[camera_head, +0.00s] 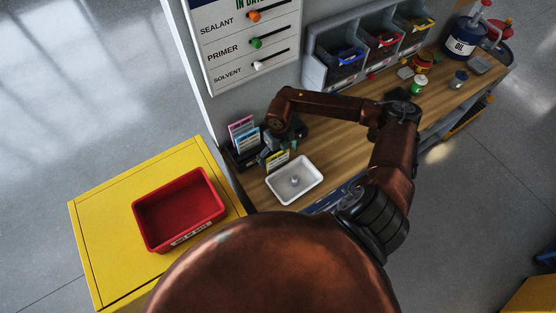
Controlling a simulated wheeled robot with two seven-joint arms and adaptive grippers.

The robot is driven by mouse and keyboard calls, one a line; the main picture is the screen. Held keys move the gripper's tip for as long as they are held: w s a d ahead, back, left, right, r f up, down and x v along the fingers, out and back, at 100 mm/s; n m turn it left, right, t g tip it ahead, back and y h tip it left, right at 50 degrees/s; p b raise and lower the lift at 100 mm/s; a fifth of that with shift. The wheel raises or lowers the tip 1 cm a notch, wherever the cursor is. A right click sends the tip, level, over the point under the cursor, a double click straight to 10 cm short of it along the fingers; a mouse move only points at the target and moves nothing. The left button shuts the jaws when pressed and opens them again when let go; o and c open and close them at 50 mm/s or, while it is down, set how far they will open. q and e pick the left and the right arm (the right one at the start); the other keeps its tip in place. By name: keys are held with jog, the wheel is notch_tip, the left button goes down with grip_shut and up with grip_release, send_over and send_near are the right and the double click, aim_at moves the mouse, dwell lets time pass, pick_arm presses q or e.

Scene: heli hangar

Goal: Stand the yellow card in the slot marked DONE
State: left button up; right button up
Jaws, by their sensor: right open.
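The yellow card (279,160) stands upright at the left end of the wooden workbench, just behind the white tray. A dark card rack (233,160) is beside it, holding upright pink, blue and white cards (243,133). My right gripper (270,155) points down between the rack and the yellow card, close to the card. It is open. I cannot tell whether the card is between its fingers or what the card's base stands in. The DONE marking is not legible. My left gripper is not in view.
A white tray (294,181) lies just in front of the card. A red bin (180,210) sits on a yellow cabinet (100,240) at left. Parts bins (365,45), small jars (419,82) and an oil can (463,42) stand further right. A label board (245,45) hangs behind.

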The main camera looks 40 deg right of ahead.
aim_at(278, 161)
jog(key=shift+w+a+f, duration=0.1)
jog(key=shift+w+f, duration=0.05)
jog(key=shift+f, duration=0.45)
jog(key=shift+w+f, duration=0.1)
jog(key=shift+f, duration=0.5)
jog(key=shift+s+f, duration=0.1)
jog(key=shift+f, duration=0.15)
jog(key=shift+c, duration=0.2)
jog(key=c, duration=1.2)
jog(key=shift+o, duration=0.2)
